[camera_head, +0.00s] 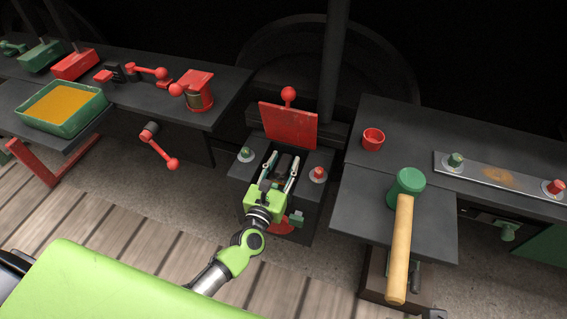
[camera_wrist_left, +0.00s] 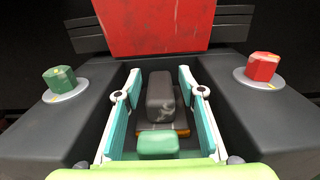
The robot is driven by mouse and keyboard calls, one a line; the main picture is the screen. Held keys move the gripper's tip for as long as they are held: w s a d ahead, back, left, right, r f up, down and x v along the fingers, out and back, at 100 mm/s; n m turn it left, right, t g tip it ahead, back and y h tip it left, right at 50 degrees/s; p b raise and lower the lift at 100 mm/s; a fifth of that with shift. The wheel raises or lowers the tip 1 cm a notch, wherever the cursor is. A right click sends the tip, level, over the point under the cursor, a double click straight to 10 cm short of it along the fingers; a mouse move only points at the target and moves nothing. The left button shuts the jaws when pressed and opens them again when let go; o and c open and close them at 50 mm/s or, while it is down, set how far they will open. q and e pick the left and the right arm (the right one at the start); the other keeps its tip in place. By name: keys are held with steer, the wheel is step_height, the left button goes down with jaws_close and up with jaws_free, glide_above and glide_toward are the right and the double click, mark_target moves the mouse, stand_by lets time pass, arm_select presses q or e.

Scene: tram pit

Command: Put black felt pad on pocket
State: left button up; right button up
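My left gripper (camera_head: 283,160) reaches into the recess of a dark box (camera_head: 236,193) with a raised red lid (camera_head: 289,125). In the left wrist view its two fingers (camera_wrist_left: 159,76) stand apart, one on each side of a dark grey block (camera_wrist_left: 161,92). A narrow gap shows on both sides of the block. A rusty orange-brown strip lies under the block, and a small green block (camera_wrist_left: 158,146) is nearer the palm. I cannot tell whether the dark block is the black felt pad or part of the pocket. My right gripper is not in view.
A green knob (camera_wrist_left: 66,82) and a red knob (camera_wrist_left: 262,68) flank the recess. A green-headed mallet (camera_head: 400,240) lies on the right bench near a red cup (camera_head: 373,139). A green tray (camera_head: 65,119) and a red vice-like fixture (camera_head: 196,90) are at left.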

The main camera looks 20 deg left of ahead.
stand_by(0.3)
arm_select(q)
steer(key=shift+r+p, duration=0.25)
steer(key=shift+p, duration=0.05)
steer(key=s, duration=1.2)
steer(key=shift+a, duration=0.2)
steer(key=shift+f, duration=0.1)
